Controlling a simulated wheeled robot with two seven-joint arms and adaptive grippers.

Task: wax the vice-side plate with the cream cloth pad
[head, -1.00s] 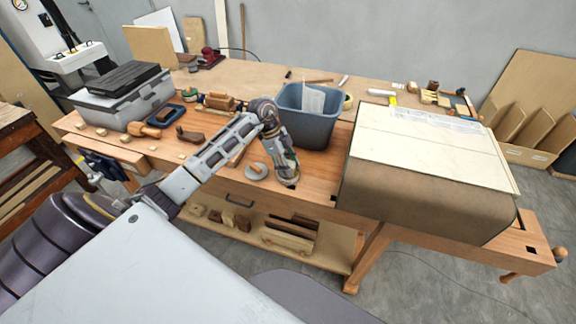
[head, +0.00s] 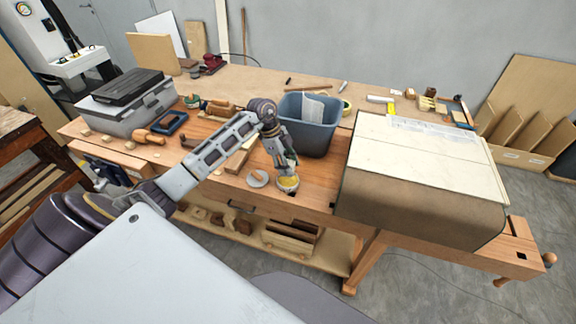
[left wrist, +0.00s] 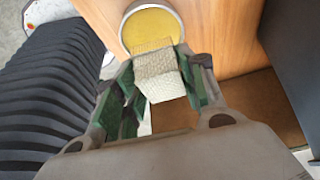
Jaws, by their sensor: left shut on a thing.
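My left gripper (head: 289,165) is shut on the cream cloth pad (left wrist: 157,72), which sticks out between its fingers in the left wrist view. The pad overlaps the near edge of an open round tin of yellow wax (left wrist: 152,28); I cannot tell whether it touches the wax. The tin (head: 288,184) stands near the bench's front edge. Its likely lid, a grey disc (head: 257,179), lies just left of it. Pale flat plates (head: 425,160) lie on a brown curved block (head: 410,210) to the right; which is the vice-side plate I cannot tell. My right gripper is not in view.
A blue-grey bin (head: 308,140) stands just behind my left gripper, close to the tin. A grey toolbox (head: 125,108) and several hand tools lie on the bench's left side. A paper sheet (head: 430,130) lies along the plates' back edge. Bare bench (head: 318,185) separates tin and block.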

